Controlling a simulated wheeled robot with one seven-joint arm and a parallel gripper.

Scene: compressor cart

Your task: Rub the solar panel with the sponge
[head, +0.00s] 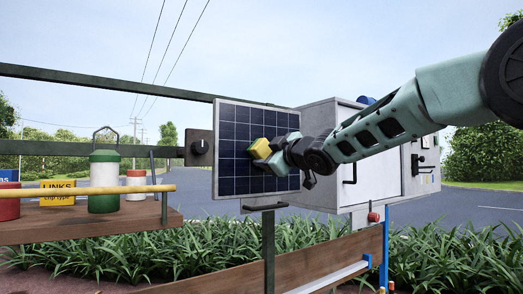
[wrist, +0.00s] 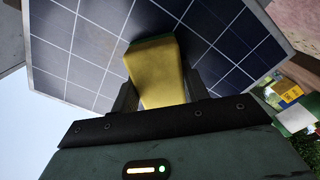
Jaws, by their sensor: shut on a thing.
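The solar panel (head: 235,132) is a dark blue gridded plate with a pale frame, standing upright on a post in the head view. It fills the upper part of the wrist view (wrist: 80,50). My gripper (head: 272,157) is in front of the panel's right-centre part. It is shut on the yellow sponge (head: 261,148), which has a green layer on its far side. In the wrist view the sponge (wrist: 157,75) sticks out from between the fingers (wrist: 157,95), its green end at or very near the panel face. I cannot tell for certain whether they touch. My gripper hides part of the panel.
A grey cabinet (head: 376,178) stands right of the panel, behind my arm. A wooden shelf (head: 70,222) holds a green and white canister (head: 104,182) and other containers. Plants and a wooden board lie below.

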